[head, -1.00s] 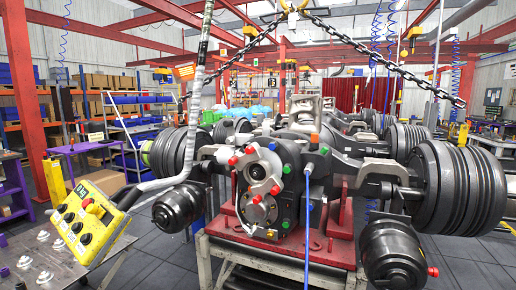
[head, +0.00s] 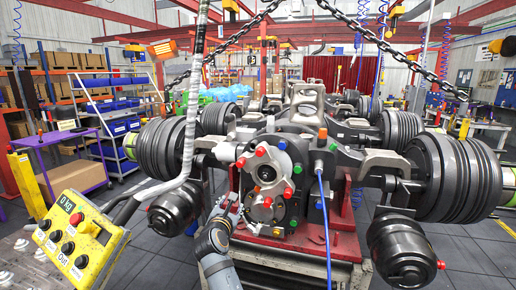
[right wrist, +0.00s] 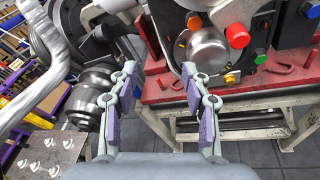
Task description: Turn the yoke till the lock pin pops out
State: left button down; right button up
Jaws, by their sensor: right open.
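The axle's centre housing (head: 287,170) stands in the middle of the head view, with red, green, blue and orange caps on its front. The yoke looks to be the round metal end (head: 262,207) low on that front; its rounded metal face also shows in the right wrist view (right wrist: 208,50). I cannot tell which part is the lock pin. My right gripper (head: 229,209) is just left of the round end in the head view. In the right wrist view its two fingers (right wrist: 159,72) are apart with nothing between them. My left gripper is not in view.
A red stand (head: 335,245) bears the axle. Black brake chambers hang at left (head: 175,207) and right (head: 400,250). A yellow control box (head: 77,232) is at lower left, beneath a hose. Chains (head: 440,75) run overhead. A blue hose (head: 325,215) hangs in front of the housing.

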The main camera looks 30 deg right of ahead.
aim_at(259, 154)
jog(key=s+d+r+h, duration=0.2)
jog(key=s+r, duration=0.1)
jog(key=r, duration=0.5)
jog(key=s+d+r+h, duration=0.1)
jog(key=s+r+h, duration=0.15)
jog(key=r, duration=0.45)
jog(key=shift+g+y, duration=0.25)
jog(key=shift+g, duration=0.25)
jog(key=p+x, duration=0.2)
jog(key=x, duration=0.3)
jog(key=p+x, duration=0.1)
jog(key=x, duration=0.4)
jog(key=shift+s+d+r+p, duration=0.2)
jog(key=shift+s+r+p, duration=0.1)
jog(key=shift+p, duration=0.1)
jog(key=shift+w+d+f, duration=0.1)
jog(key=shift+w+d, duration=0.1)
jog(key=shift+w, duration=0.05)
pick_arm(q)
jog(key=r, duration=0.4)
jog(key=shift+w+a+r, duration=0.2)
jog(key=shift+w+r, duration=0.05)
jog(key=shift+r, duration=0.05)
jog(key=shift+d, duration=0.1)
pick_arm(e)
grip_shut()
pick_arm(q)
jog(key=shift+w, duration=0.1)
